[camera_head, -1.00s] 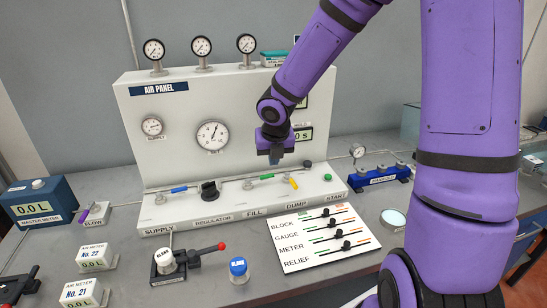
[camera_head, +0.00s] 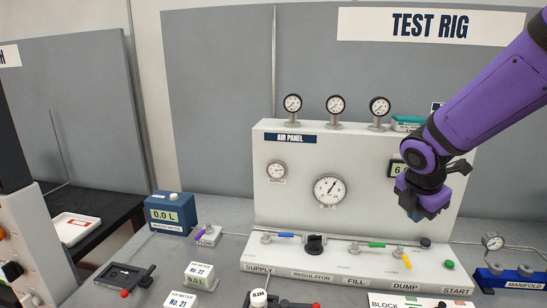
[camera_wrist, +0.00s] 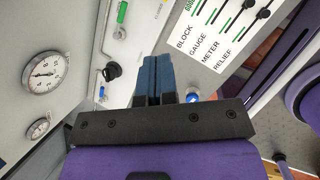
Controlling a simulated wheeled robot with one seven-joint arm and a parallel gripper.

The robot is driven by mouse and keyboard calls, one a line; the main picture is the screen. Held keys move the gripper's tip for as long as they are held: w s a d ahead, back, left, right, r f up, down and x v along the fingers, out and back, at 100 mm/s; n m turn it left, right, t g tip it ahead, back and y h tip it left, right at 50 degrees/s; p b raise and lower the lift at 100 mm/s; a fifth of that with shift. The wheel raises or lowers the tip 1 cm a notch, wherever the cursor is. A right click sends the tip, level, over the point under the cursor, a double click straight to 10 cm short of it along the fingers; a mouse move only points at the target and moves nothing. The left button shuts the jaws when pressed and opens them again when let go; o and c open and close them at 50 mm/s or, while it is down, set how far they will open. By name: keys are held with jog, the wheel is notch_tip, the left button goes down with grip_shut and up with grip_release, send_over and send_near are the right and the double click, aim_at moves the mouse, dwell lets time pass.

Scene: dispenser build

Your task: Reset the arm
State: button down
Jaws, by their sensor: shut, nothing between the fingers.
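My purple arm reaches in from the right in the head view. My gripper (camera_head: 422,212) hangs in front of the right part of the white air panel (camera_head: 375,165), above the valve ledge. In the wrist view its two blue fingers (camera_wrist: 152,78) are shut together with nothing between them. The gripper hides part of a small digital display (camera_head: 396,169) on the panel.
The air panel carries gauges, including a large dial (camera_head: 330,190), and a row of valves with a yellow handle (camera_head: 406,257). A blue master meter (camera_head: 170,214) stands to the left. A blue manifold (camera_head: 508,280) is at the right. The lettered card (camera_wrist: 220,28) lies below the ledge.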

jog(key=s+r+m+y, duration=0.1)
jog(key=s+r+m, duration=0.3)
jog(key=s+m, duration=0.3)
jog(key=s+r+m+t+y, duration=0.1)
jog(key=s+r+m, duration=0.3)
jog(key=s+m, duration=0.2)
jog(key=s+a+r+m+y, duration=0.1)
jog(key=s+r+m, duration=0.3)
jog(key=s+m, duration=0.3)
jog(key=m, duration=0.2)
jog(key=shift+s+m+t, duration=0.3)
jog(key=shift+s+t, duration=0.05)
jog(key=shift+t, duration=0.05)
jog(key=shift+a, duration=0.1)
dwell(0.4)
